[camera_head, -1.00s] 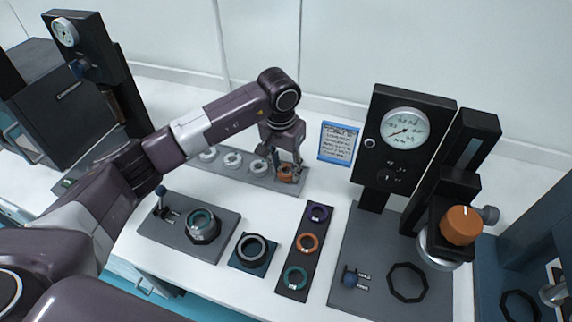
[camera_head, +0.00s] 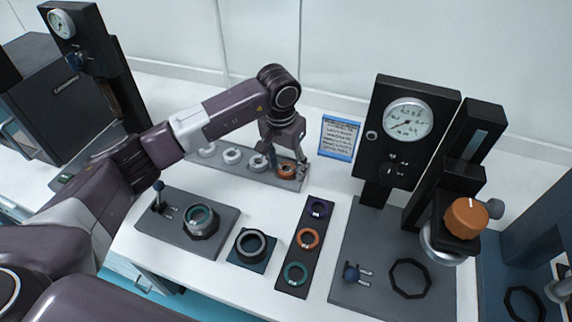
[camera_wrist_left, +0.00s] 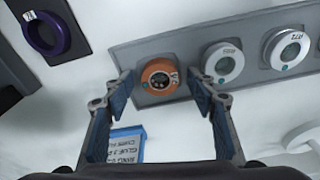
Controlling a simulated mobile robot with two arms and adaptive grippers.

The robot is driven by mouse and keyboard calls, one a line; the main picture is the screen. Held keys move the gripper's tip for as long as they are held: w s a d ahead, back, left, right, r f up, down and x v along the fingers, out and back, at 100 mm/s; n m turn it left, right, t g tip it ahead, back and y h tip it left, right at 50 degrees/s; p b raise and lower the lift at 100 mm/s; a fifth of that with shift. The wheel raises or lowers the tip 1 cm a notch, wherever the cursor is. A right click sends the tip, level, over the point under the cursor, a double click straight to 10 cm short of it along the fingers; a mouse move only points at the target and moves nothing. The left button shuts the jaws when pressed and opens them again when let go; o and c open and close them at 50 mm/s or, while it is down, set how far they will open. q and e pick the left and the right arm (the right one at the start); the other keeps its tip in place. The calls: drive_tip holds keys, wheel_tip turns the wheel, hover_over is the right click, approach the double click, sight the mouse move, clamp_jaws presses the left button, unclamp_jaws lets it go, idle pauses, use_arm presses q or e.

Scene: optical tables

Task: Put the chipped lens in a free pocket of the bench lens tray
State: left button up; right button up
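My left gripper (camera_head: 287,165) is over the right end of a grey rack (camera_head: 220,172) at the back of the bench. An orange-rimmed lens (camera_head: 286,171) sits at that end; in the left wrist view the orange lens (camera_wrist_left: 159,77) lies between and beyond the spread fingertips (camera_wrist_left: 163,85). Several white-rimmed lenses (camera_head: 232,156) sit to its left. A black tray (camera_head: 290,265) at the front holds purple (camera_head: 319,208), orange (camera_head: 307,239) and teal (camera_head: 295,273) rings. I cannot tell which lens is chipped. The right gripper is not in view.
A grey fixture plate (camera_head: 168,235) with a lever and a ringed mount stands front left. A dark ring lies on a square pad (camera_head: 249,266). A gauge stand (camera_head: 400,140) with an orange knob (camera_head: 467,217) stands right. A blue-framed note (camera_head: 339,138) is behind.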

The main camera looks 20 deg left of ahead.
sight(283, 173)
use_arm(q)
drive_tip(key=shift+r+p, duration=0.55)
drive_tip(key=shift+p, duration=0.15)
wheel_tip(283, 173, up, 12)
drive_tip(key=s+b, duration=0.1)
drive_tip(key=b, duration=0.2)
drive_tip(key=shift+s+a, duration=0.15)
drive_tip(key=shift+a, duration=0.05)
drive_tip(key=shift+s+f, duration=0.1)
